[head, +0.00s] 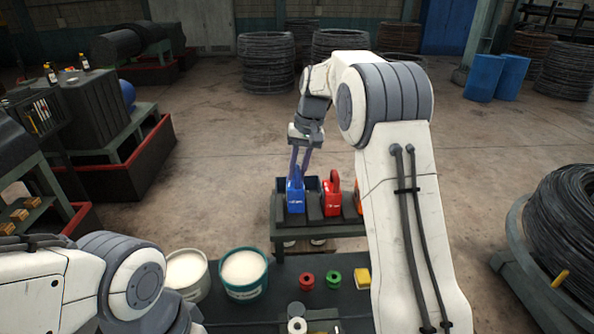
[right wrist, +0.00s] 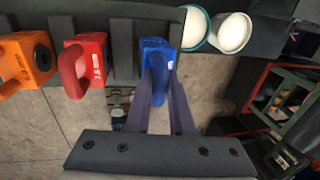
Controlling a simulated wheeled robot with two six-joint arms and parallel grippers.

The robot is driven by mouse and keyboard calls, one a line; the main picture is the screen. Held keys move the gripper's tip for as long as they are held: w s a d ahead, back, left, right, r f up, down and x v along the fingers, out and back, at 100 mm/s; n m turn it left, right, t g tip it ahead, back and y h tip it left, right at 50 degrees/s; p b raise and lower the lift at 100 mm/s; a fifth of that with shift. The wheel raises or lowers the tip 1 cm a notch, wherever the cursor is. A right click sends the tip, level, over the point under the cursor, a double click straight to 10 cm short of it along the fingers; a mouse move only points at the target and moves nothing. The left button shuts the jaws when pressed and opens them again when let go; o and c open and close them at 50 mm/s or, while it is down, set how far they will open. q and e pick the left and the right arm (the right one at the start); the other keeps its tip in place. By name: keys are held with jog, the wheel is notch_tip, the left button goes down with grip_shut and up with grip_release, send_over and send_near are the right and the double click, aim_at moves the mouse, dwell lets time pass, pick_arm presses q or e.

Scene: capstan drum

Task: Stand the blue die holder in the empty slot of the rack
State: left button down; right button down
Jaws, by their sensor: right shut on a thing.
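The blue die holder (head: 296,198) is upright at the leftmost slot of the dark rack (head: 314,207) in the head view. My right gripper (head: 299,172) comes down from above and is shut on its upper part. In the right wrist view the blue holder (right wrist: 157,56) lies between my two finger tips (right wrist: 160,85), by the rack's end. Its base is level with the rack's other holders, but I cannot tell whether it rests on the slot floor. The red die holder (head: 332,197) stands in the rack to its right. My left gripper is out of view.
An orange die holder (right wrist: 26,66) stands beyond the red one, mostly hidden by my right arm in the head view. White-filled tubs (head: 244,271), red and green spools (head: 333,278) and a yellow block (head: 362,278) sit on the near bench. Open floor surrounds the rack's left side.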

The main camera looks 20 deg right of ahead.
jog(key=shift+f+b, duration=0.5)
jog(key=shift+f, duration=0.35)
jog(key=c, duration=0.8)
grip_release()
jog(key=shift+o, duration=0.5)
jog(key=o, duration=0.5)
jog(key=shift+f, duration=0.15)
jog(key=shift+r, duration=0.2)
